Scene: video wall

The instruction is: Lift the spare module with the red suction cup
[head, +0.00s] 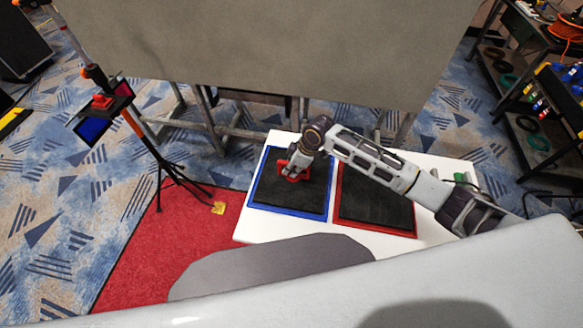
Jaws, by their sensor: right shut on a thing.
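My right gripper (292,173) reaches in from the right and is shut on the red suction cup (287,177), mostly hidden behind the fingers. The cup is over the upper middle of the blue-framed black square (262,196) on the white table (286,232). Whether the cup touches the black surface I cannot tell. A red-framed black square (375,212) lies beside it to the right, partly under my right arm. Which square bears the spare module, or whether one is the module itself, is not clear. My left gripper is not in view.
A large grey panel (270,50) stands behind the table on metal supports. A black tripod (160,165) with blue and red pieces stands at the left, next to a red carpet (160,250). Shelves (530,100) with cables and tools stand at the right.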

